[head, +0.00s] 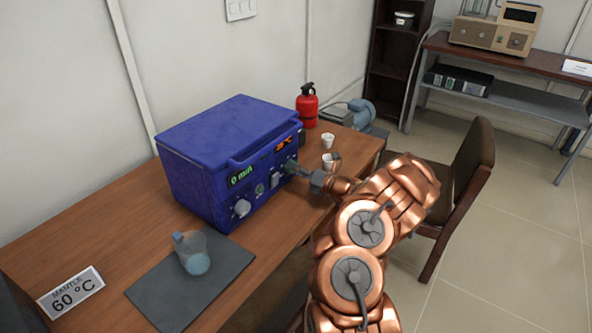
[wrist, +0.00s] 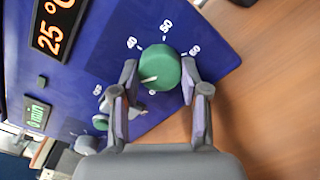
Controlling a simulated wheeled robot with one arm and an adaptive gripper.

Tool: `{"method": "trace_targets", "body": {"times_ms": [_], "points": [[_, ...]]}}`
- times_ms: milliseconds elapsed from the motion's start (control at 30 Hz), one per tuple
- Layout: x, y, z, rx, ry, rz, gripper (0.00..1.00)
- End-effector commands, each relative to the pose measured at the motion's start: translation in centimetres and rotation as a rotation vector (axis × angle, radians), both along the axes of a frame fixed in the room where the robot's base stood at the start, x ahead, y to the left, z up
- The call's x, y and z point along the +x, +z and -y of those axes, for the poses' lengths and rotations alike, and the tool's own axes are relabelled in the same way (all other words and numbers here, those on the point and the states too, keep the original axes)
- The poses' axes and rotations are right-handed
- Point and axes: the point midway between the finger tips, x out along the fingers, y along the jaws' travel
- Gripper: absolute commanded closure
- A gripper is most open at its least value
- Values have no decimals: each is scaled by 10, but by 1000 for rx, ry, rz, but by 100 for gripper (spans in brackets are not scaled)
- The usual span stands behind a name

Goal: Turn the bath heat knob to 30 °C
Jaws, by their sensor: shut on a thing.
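The bath is a blue box (head: 215,165) on the wooden table in the head view. Its heat knob is the round green knob (wrist: 160,67) on the front panel in the wrist view. A white pointer line on it points left and slightly down. Marks 40, 50 and one like 60 stand around it; the left finger covers part of the scale. An orange display (wrist: 57,25) reads 25 °C. My gripper (wrist: 160,82) is shut on the green knob, one finger on each side. In the head view my gripper (head: 301,171) is at the right end of the panel.
A grey mat (head: 155,295) with a bluish flask (head: 194,253) and a sign (head: 72,293) reading MANTLE 60 °C lie at the left. White cups (head: 327,141) and a red extinguisher (head: 307,106) stand behind my gripper. A brown chair (head: 470,165) is at the right.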

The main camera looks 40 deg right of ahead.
Motion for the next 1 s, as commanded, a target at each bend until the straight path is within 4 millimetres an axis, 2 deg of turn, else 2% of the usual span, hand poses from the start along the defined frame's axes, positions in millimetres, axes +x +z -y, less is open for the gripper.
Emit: {"method": "trace_targets", "body": {"times_ms": [33, 67, 267, 667, 833, 1000], "points": [[0, 1, 0, 0, 1, 2, 90], [0, 1, 0, 0, 1, 2, 52], [0, 0, 0, -1, 1, 1, 31], [-4, 0, 2, 0, -1, 0, 30], [-23, 0, 10, 0, -4, 1, 30], [-52, 0, 20, 1, -4, 1, 30]]}}
